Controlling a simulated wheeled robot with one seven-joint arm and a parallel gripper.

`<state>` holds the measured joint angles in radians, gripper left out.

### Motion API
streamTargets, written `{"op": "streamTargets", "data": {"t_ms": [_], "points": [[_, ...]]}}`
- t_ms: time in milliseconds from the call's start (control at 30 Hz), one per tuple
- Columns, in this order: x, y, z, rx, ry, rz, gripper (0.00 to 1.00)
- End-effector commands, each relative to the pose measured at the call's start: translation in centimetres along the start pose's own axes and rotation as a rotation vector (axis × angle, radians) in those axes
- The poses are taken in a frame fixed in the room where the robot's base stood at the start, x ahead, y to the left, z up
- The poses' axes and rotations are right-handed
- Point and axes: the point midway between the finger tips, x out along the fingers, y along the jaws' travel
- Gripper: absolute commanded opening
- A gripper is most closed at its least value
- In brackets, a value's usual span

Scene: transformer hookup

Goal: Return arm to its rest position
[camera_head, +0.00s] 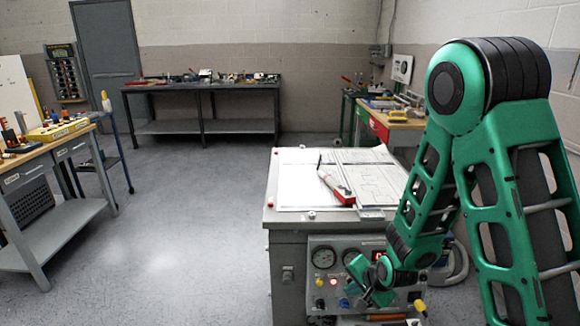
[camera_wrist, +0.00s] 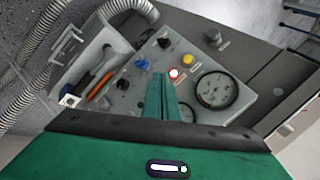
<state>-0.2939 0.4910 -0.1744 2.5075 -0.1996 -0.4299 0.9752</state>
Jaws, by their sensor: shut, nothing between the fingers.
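My green arm rises at the right of the head view and bends down in front of the grey cabinet. My gripper (camera_wrist: 162,98) shows in the wrist view as two green fingers held together, with nothing between them. In the head view its end is low, by the cabinet's front control panel (camera_head: 322,254). I cannot tell whether the fingertips touch the panel.
The grey cabinet's top (camera_head: 300,178) carries papers and a red-handled tool (camera_head: 337,188). Beside the panel are a grey holder with tools and ribbed hoses (camera_wrist: 22,88). Workbenches stand at left (camera_head: 40,262), back (camera_head: 200,87) and behind the arm. The floor left of the cabinet is clear.

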Motion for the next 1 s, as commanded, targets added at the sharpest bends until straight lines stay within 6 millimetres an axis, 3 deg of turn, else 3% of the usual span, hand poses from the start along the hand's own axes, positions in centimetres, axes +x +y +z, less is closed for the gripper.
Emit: {"op": "streamTargets", "data": {"t_ms": [33,200,500,733,1000], "points": [[-1.7,0.3,-1.6,-0.022,0.011,0.021,0.00],[-7.2,2.8,-5.3,-0.117,0.019,0.130,0.00],[-18.2,9.0,-9.2,-0.226,-0.021,0.317,0.00],[-27.1,14.2,-9.0,-0.265,-0.099,0.429,0.00],[-36.1,19.2,-5.4,-0.273,-0.226,0.493,0.00]]}}
